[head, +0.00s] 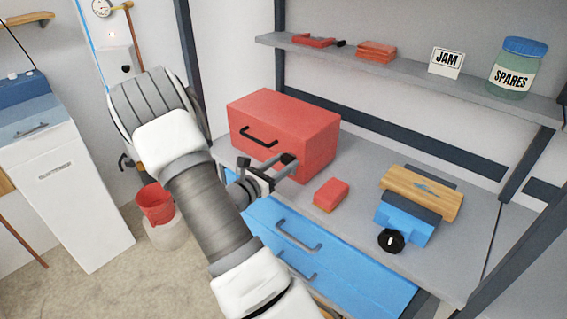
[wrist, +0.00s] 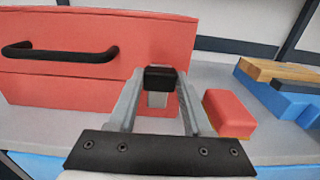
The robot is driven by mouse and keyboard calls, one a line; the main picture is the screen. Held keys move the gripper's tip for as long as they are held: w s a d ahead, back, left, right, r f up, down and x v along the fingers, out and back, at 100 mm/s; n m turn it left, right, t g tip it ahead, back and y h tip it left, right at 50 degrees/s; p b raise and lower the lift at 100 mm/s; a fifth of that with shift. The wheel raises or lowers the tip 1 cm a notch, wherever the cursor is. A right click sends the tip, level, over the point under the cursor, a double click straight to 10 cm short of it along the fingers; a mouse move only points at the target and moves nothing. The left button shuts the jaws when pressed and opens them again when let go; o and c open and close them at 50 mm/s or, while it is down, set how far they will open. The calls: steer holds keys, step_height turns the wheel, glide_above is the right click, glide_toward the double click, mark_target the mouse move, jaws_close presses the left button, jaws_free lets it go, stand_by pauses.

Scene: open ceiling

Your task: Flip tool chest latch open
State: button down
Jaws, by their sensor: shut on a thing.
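The red tool chest (head: 300,116) stands on the grey workbench, with a black bar handle (head: 258,137) on its front. It fills the upper left of the wrist view (wrist: 90,30). The latch (wrist: 159,78) is a dark block with a light grey plate below it, on the chest front right of the handle. My gripper (head: 268,168) is at the chest's front right; in the wrist view its fingers (wrist: 160,88) are on either side of the latch and shut on it. The fingers partly hide the latch in the head view.
A small red block (head: 331,194) lies on the bench right of my gripper. Farther right are a blue vise (head: 405,218) and a wooden piece (head: 420,190). Blue drawers (head: 300,250) are below the bench. A shelf (head: 390,68) with a jar (head: 517,68) runs above.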

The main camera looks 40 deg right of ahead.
mark_target(285, 164)
steer(key=shift+a+f+b, duration=0.1)
steer(key=shift+f+b, duration=0.05)
steer(key=shift+b, duration=0.15)
steer(key=shift+a+f+h+b, duration=0.25)
steer(key=shift+h+b, duration=0.25)
steer(key=shift+b, duration=0.25)
steer(key=a+f+h+b, duration=0.1)
steer(key=h+b, duration=0.1)
steer(key=b, duration=0.1)
steer(key=shift+f, duration=0.15)
steer(key=h+b, duration=0.1)
steer(key=a+f+h+b, duration=0.1)
steer(key=h, duration=0.1)
steer(key=shift+a+t+b, duration=0.1)
steer(key=shift+t+b, duration=0.2)
steer(key=shift+s+a+f+p, duration=0.1)
steer(key=shift+a+f+p, duration=0.1)
steer(key=shift+f, duration=0.6)
steer(key=shift+s+a+f+p, duration=0.1)
steer(key=shift+a+f+p, duration=0.05)
steer(key=shift+f, duration=0.65)
